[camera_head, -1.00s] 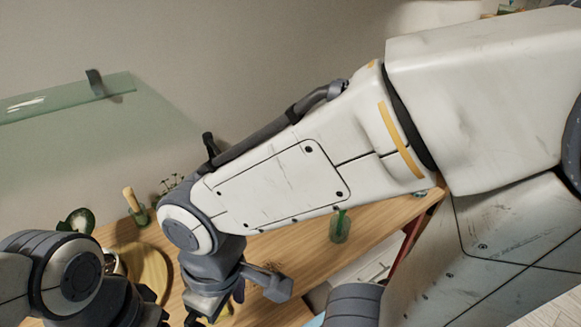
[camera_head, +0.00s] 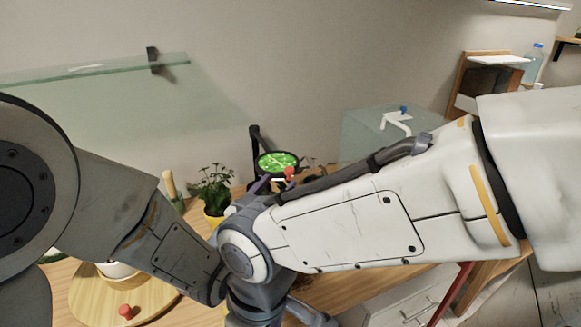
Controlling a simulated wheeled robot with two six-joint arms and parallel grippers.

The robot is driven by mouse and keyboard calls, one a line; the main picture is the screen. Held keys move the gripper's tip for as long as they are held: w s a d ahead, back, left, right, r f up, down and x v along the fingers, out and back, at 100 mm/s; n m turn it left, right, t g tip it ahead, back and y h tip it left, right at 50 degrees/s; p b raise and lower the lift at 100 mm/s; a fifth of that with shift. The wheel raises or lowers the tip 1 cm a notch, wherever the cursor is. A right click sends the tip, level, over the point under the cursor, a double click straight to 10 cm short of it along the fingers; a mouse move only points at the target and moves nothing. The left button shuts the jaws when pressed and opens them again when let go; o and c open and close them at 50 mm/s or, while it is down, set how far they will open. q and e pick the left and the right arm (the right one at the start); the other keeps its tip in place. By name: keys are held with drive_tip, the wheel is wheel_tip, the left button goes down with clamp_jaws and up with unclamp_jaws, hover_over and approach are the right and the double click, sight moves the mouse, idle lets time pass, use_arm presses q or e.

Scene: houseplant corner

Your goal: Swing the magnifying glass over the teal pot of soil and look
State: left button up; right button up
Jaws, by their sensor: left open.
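The magnifying glass (camera_head: 277,161) stands at the back, a round dark-rimmed lens with bright green showing in it and a black arm behind. A small red knob (camera_head: 289,173) shows at its lower right rim. My left gripper (camera_head: 273,182), with purplish fingers, shows just below the lens, close to the knob. It is open; I cannot tell whether it touches the knob. Its wrist is hidden behind my right arm's elbow. My right gripper is not clearly visible. I cannot make out the teal pot of soil.
A leafy plant in a yellow pot (camera_head: 213,219) stands left of the lens. A round wooden board (camera_head: 85,300) bears a white pot (camera_head: 117,271) and a red knob (camera_head: 125,312). A glass shelf (camera_head: 100,70) is on the wall. A clear teal box (camera_head: 365,130) stands at the back right.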

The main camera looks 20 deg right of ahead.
sight(294, 162)
use_arm(q)
drive_tip(key=p+x, duration=0.3)
drive_tip(key=x, duration=0.7)
drive_tip(key=shift+w+d+r, duration=0.1)
clamp_jaws()
idle(1.2)
